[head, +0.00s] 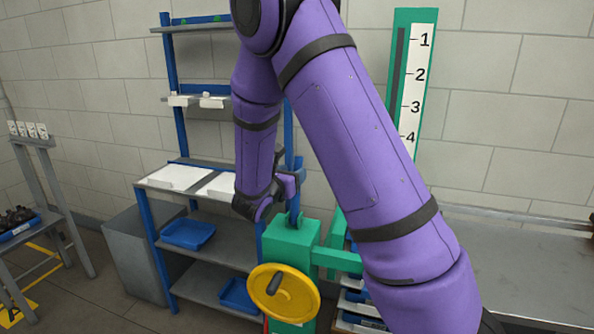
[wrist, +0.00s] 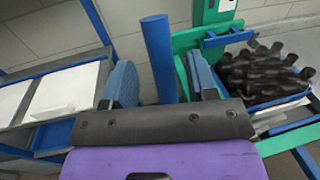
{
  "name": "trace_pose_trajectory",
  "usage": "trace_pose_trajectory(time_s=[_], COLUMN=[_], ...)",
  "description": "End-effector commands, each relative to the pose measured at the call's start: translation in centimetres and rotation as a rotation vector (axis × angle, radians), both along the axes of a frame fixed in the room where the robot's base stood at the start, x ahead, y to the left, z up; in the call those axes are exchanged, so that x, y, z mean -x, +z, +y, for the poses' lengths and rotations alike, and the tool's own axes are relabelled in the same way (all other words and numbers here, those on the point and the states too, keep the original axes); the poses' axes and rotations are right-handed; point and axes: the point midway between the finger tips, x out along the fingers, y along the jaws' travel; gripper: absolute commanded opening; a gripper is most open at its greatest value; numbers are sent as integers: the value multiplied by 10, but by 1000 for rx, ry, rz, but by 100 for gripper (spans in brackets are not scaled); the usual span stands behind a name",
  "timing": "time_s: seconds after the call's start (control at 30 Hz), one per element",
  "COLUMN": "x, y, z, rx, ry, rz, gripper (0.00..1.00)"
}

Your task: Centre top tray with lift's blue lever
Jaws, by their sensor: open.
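The blue lever (head: 294,208) stands upright on top of the green lift (head: 292,238). It also shows in the wrist view (wrist: 158,55) as a thick blue bar between my finger pads, with a gap to each side. My gripper (wrist: 162,86) is open; its blue-grey pads lie left and right of the lever. How deep the lever sits between them I cannot tell. In the wrist view a blue tray (wrist: 262,105) full of dark bottles (wrist: 262,72) lies right of my gripper, by the green frame. In the head view my purple arm hides most of the lift's trays.
A yellow handwheel (head: 300,300) is on the lift's front. A numbered scale (head: 412,90) stands behind my arm. A blue-posted rack (head: 172,235) with white trays (head: 180,177) and lower blue trays (head: 188,234) stands left. A grey bench (head: 530,262) is at right.

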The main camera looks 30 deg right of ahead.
Motion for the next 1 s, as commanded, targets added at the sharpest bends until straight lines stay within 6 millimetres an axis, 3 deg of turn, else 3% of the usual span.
trace_pose_trajectory(time_s=[0.23,0.6,0.83,1.0], x=[-12,-14,-14,-15], y=[0,0,0,0], z=[-25,-29,-29,-29], rx=[1,0,0,1], ry=[-2,-1,-1,-1], rz=[-1,-1,-1,-2], gripper=[53,53,2,0])
